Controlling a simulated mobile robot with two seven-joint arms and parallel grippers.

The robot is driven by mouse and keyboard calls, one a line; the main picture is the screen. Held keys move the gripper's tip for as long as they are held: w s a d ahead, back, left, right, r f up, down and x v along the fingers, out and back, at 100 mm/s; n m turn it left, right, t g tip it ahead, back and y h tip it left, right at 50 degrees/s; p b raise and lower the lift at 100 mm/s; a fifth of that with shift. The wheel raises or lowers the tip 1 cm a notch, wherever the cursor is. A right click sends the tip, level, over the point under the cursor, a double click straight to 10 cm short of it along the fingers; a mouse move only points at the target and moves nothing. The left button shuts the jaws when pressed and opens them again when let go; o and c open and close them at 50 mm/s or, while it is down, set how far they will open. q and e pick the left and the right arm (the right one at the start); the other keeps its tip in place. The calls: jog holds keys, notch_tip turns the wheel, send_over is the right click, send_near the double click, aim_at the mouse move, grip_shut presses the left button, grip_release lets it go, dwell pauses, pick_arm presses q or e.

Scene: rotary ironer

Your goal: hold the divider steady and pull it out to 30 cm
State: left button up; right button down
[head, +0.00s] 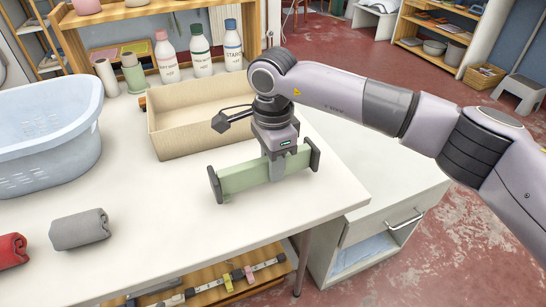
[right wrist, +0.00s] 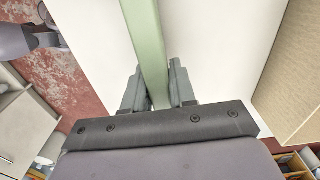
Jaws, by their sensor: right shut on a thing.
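The divider is a pale green bar (head: 240,176) with dark grey end pads (head: 214,184), standing on the white table in front of the beige box. My right gripper (head: 276,170) points down and is shut on the divider, nearer its right end. In the right wrist view the green bar (right wrist: 146,40) runs between the two grey fingers of the right gripper (right wrist: 158,88). My left gripper does not show in either view.
The beige open box (head: 190,135) stands just behind the divider. A light blue basket (head: 45,135) is at the left, with a rolled grey towel (head: 79,230) and a red one (head: 12,250) near the front. Bottles (head: 200,55) stand at the back. The table around the divider's left and front is clear.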

jog(key=shift+f, duration=0.55)
jog(key=shift+f, duration=0.15)
jog(key=c, duration=1.1)
grip_release()
jog(key=shift+r, duration=0.3)
grip_shut()
